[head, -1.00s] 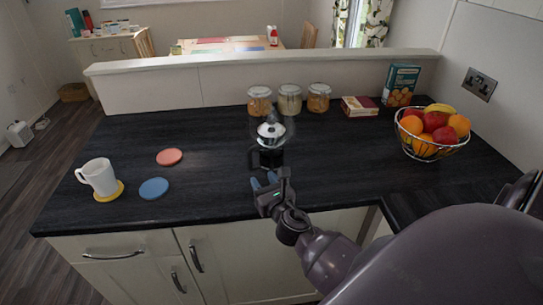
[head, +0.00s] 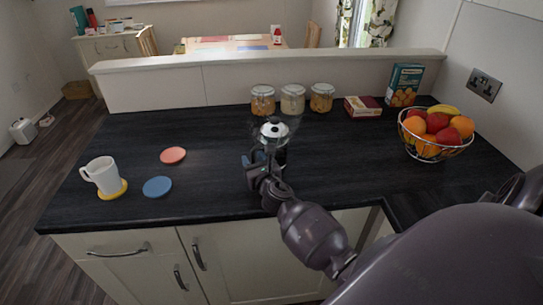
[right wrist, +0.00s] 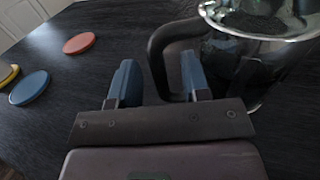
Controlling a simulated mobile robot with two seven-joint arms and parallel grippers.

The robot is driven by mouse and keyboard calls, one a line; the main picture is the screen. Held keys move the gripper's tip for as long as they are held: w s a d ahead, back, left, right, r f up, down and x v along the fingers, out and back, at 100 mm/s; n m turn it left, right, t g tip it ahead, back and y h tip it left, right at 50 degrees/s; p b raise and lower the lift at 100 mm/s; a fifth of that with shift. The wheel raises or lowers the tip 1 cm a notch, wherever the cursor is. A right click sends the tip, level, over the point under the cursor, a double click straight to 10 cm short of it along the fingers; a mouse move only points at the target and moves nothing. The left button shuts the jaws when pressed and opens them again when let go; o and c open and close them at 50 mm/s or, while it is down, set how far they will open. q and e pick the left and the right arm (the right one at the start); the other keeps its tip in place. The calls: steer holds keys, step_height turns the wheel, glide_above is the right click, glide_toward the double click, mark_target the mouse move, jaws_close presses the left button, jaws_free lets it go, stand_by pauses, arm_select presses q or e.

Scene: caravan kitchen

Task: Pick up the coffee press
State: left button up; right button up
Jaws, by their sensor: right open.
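The coffee press (head: 274,132) stands upright on the dark worktop near its middle, with a shiny lid and a glass body. In the right wrist view the press (right wrist: 262,62) is at the upper right, and its black handle (right wrist: 157,58) points left. My right gripper (head: 258,160) is at the near side of the press and partly covers it. In the right wrist view its two blue fingers (right wrist: 158,80) are open, with the handle's lower part between or just beyond them. I cannot tell how deep the handle sits. My left gripper is not in view.
A white mug (head: 104,175) stands on a yellow coaster at the left, near blue (head: 157,187) and red (head: 173,155) coasters. Several jars (head: 292,99) stand behind the press by the low wall. A fruit basket (head: 436,151) is at the right.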

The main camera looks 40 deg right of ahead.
steer(key=shift+c, duration=0.4)
jaws_close()
steer(key=shift+r, duration=0.25)
